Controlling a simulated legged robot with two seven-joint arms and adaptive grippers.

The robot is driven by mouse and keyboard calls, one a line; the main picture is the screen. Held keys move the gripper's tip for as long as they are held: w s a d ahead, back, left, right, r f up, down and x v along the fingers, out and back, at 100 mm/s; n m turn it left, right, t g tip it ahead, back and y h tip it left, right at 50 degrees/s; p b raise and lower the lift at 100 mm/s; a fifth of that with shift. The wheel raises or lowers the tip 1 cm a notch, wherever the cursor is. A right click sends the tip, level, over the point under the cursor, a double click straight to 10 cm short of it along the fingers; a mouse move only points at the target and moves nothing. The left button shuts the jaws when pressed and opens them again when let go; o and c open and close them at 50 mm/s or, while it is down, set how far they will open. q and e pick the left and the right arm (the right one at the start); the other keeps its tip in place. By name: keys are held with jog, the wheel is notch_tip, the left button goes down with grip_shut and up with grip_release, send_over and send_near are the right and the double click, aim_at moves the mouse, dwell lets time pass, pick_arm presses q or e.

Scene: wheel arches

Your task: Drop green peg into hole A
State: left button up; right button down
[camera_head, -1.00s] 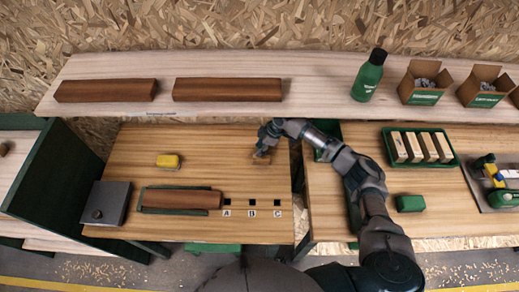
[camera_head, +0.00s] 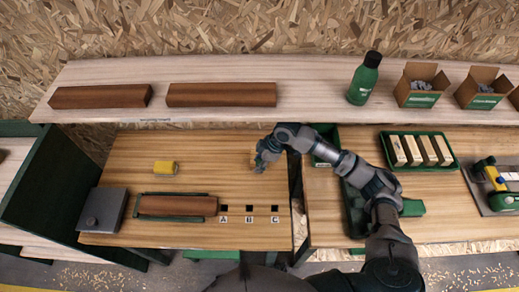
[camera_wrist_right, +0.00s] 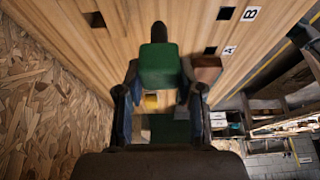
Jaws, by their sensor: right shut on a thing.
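The green peg (camera_wrist_right: 160,66) is a block-like green piece between the fingers of my right gripper (camera_wrist_right: 160,75) in the wrist view. The gripper is shut on it; a dark rounded piece shows just beyond it. In the head view my right gripper (camera_head: 264,158) is over the back right part of the middle bench, behind and right of hole A (camera_head: 224,208). Hole A is a small square black opening above its label and also shows in the wrist view (camera_wrist_right: 210,50). The peg cannot be made out in the head view. My left gripper is not in view.
Holes B (camera_head: 249,208) and C (camera_head: 275,208) lie right of A. A brown wooden block (camera_head: 177,206) in a green holder is left of A. A yellow block (camera_head: 165,168) lies behind it. A grey box (camera_head: 103,210) stands at the left. Bench between gripper and holes is clear.

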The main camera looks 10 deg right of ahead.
jog(key=s+a, duration=0.2)
jog(key=s, duration=0.6)
notch_tip(320, 180, up, 7)
jog(key=s+p, duration=0.1)
jog(key=p, duration=0.7)
jog(key=shift+a, duration=0.15)
